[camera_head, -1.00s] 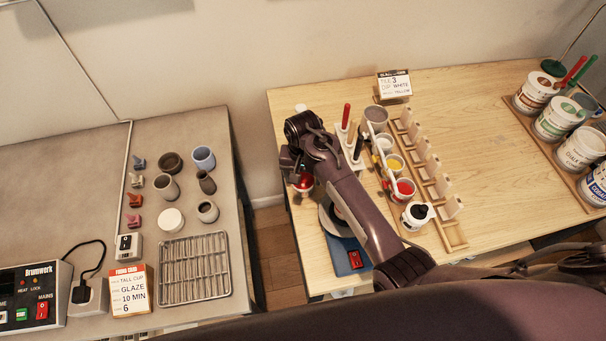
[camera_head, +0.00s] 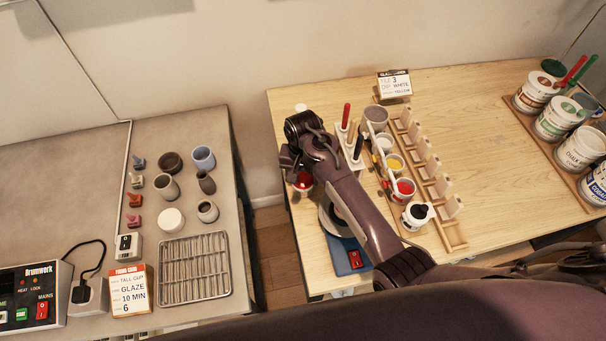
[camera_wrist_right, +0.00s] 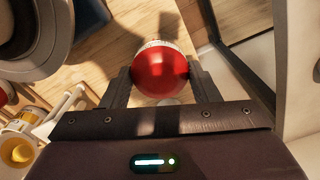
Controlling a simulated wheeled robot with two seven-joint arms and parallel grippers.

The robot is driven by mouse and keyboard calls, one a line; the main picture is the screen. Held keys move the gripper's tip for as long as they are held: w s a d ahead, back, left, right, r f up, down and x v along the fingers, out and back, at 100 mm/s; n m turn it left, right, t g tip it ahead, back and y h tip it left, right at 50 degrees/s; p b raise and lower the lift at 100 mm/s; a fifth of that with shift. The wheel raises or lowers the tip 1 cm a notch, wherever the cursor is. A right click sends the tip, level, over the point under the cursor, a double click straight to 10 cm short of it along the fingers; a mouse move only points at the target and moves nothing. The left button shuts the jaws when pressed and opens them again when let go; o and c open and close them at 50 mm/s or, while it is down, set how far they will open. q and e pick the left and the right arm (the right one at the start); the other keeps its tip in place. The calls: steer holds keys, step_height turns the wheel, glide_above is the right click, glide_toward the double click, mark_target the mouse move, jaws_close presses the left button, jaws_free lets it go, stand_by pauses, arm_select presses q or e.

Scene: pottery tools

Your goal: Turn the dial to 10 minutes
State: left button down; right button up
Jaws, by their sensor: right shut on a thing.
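The dial is a round red knob (camera_wrist_right: 160,72) with a pale marked ring at its far edge, between the two fingers of my right gripper (camera_wrist_right: 163,80) in the right wrist view. The fingers touch its sides and are shut on it. In the head view, the red dial (camera_head: 303,182) shows partly below my right gripper (camera_head: 294,165) at the left edge of the wooden table. The dial's setting cannot be read. My left gripper is not in view.
A wheel with a blue base (camera_head: 345,254) and red switch lies under my right forearm. Paint cups (camera_head: 404,188), a tool block (camera_head: 347,150) and a wooden rack (camera_head: 452,232) stand close to the right. A gap separates the wooden table from the grey table (camera_head: 90,150).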

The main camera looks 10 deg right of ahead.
mark_target(303, 177)
stand_by(0.6)
steer(key=o, duration=1)
steer(key=shift+r, duration=0.1)
step_height(303, 177, up, 7)
steer(key=shift+f+b, duration=0.1)
steer(key=shift+b, duration=1.1)
steer(key=shift+r, duration=0.45)
